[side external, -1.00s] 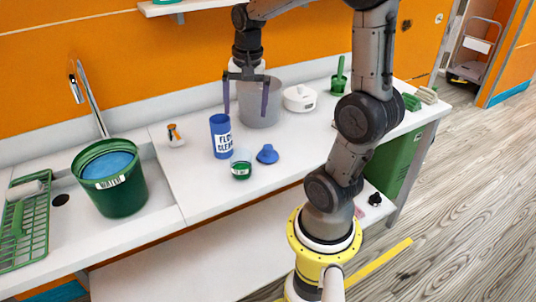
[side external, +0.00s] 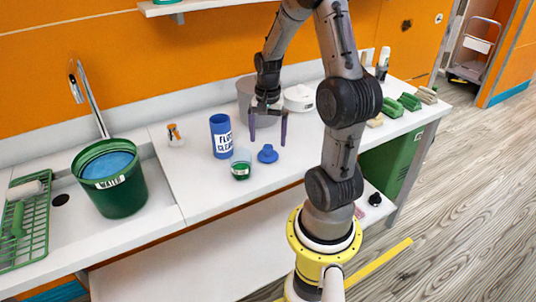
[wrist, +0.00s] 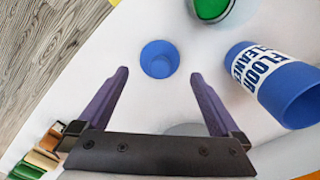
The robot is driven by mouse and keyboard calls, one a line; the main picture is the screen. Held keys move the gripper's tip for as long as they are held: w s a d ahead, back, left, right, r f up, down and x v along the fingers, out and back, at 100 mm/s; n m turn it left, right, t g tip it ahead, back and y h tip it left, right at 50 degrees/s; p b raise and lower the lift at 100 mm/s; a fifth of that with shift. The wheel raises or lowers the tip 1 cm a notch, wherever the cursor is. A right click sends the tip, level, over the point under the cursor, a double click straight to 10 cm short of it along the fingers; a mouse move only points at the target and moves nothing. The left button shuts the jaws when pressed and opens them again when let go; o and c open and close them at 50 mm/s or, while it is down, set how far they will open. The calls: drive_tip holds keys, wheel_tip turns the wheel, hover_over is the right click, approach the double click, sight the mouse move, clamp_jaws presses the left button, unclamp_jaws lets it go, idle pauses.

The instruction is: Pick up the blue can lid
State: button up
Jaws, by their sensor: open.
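The blue can lid (side external: 267,154) lies on the white counter, to the right of the blue floor cleaner can (side external: 221,137) and a small green-and-clear cup (side external: 241,169). It also shows in the wrist view (wrist: 159,59), ahead of the fingertips and roughly centred between them. My gripper (side external: 267,142) is open and empty, with its two purple fingers pointing down near the lid. In the wrist view my gripper (wrist: 158,75) is apart from the lid. The floor cleaner can (wrist: 275,82) is to the right there, and the green cup (wrist: 212,8) is at the top edge.
A grey pot (side external: 246,92) and a white lidded container (side external: 299,98) stand behind my gripper. A green water bucket (side external: 112,178) sits at the left by the tap. Green and tan blocks (side external: 409,101) lie at the right. The counter front is clear around the lid.

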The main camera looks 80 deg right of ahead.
sight(268, 146)
drive_tip(key=shift+f, duration=2.6)
drive_tip(key=c, duration=1.2)
drive_tip(key=shift+r, duration=0.15)
